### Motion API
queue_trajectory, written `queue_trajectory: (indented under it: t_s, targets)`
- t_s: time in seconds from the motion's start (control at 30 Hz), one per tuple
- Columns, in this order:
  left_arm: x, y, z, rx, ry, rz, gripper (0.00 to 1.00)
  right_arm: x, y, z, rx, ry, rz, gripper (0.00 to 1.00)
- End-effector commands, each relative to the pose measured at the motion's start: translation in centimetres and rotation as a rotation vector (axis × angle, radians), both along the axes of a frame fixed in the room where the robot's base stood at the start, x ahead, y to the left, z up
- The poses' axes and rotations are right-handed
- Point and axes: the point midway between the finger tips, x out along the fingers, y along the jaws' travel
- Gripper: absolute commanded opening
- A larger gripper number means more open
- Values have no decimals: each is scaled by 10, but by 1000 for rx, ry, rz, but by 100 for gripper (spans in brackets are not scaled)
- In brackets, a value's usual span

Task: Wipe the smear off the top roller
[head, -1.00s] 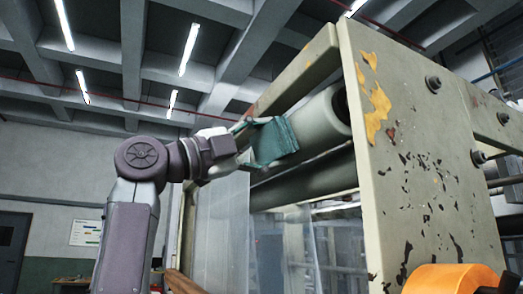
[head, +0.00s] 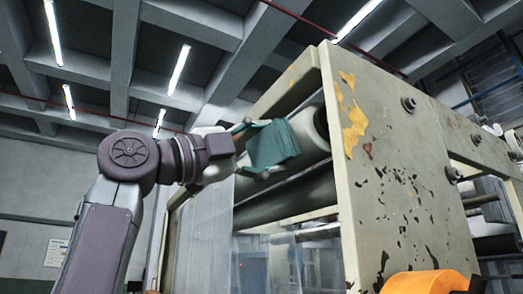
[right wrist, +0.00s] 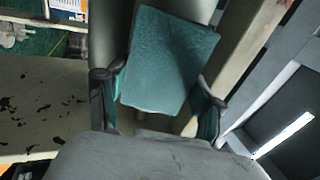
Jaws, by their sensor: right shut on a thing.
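The top roller (head: 311,137) is a pale grey cylinder, high between the machine's side plates. A folded teal cloth (head: 275,146) lies over its front near the right end, seemingly against it. My right gripper (head: 256,148) is shut on the cloth, coming from the left. In the right wrist view the cloth (right wrist: 168,58) sits between the two fingers (right wrist: 157,98), with the roller (right wrist: 110,28) behind it. I see no smear on the bare parts of the roller; the cloth hides part of its surface. My left gripper is not in view.
A cream side plate (head: 400,180) with chipped paint and bolts stands close right of the cloth. A darker lower roller (head: 290,198) runs beneath the top one. Clear film (head: 205,240) hangs below. An orange part (head: 425,283) is at the bottom right.

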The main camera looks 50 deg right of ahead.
Motion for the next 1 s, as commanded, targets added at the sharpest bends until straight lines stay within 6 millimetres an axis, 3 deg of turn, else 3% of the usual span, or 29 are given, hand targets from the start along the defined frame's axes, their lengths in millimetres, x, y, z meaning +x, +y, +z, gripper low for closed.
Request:
queue_trajectory:
  t_s: [0.17,0.67,1.0]
  targets:
    - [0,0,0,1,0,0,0,2,6,-2,-1,1,1,34]
    - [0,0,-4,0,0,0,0,17,53,-19,-9,2,4,34]
    - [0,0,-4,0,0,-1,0,19,58,-21,-7,3,5,34]
